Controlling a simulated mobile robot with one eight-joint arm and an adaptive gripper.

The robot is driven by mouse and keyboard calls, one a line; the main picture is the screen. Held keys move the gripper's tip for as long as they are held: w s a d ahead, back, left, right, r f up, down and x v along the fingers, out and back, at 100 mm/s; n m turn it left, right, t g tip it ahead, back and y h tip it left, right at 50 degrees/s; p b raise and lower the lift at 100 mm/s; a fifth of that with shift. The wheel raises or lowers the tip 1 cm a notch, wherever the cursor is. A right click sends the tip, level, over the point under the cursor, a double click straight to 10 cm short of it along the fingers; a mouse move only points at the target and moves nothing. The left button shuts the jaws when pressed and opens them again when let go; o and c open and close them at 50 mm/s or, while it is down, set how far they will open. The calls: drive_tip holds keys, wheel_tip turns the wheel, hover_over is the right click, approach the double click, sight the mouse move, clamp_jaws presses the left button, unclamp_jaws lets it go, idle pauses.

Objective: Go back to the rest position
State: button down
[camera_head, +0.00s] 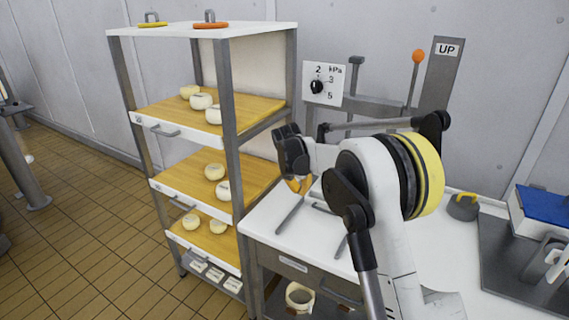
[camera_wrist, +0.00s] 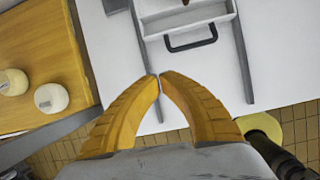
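My gripper (camera_head: 298,184) hangs over the white worktop (camera_head: 262,222), with my arm reaching in from the right. In the wrist view its two yellow fingers (camera_wrist: 160,76) meet at the tips, with nothing between them. Below and ahead of the fingertips are a white tray or drawer (camera_wrist: 170,22) with a dark handle (camera_wrist: 191,38) and two grey rails. In the head view my arm hides part of the worktop.
Left of the worktop stands a grey rack (camera_head: 228,130) with wooden shelves bearing several pale cheeses (camera_head: 201,101). Behind are a pressure dial (camera_head: 317,87) and an orange-knobbed lever (camera_head: 417,57). A blue-topped box (camera_head: 545,205) sits right. The tiled floor at left is largely clear.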

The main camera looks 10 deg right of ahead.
drive_tip(key=s+d+r+m+t+y, duration=0.1)
drive_tip(key=s+d+r+m, duration=0.1)
drive_tip(key=s+r+m, duration=0.55)
drive_tip(key=s+d+r+m, duration=0.1)
drive_tip(key=s+r+m, duration=0.4)
drive_tip(key=s+r, duration=0.5)
drive_tip(key=s+f+m+t, duration=0.1)
drive_tip(key=s+f+m, duration=0.2)
drive_tip(key=s+m, duration=0.4)
drive_tip(key=s+d+f+m+t+y, duration=0.1)
drive_tip(key=s+f+m, duration=0.3)
drive_tip(key=s, duration=1.4)
drive_tip(key=m, duration=0.4)
drive_tip(key=shift+s+d+t+y, duration=0.2)
drive_tip(key=shift+s+t+y, duration=0.1)
drive_tip(key=shift+s, duration=0.1)
drive_tip(key=shift+m, duration=0.25)
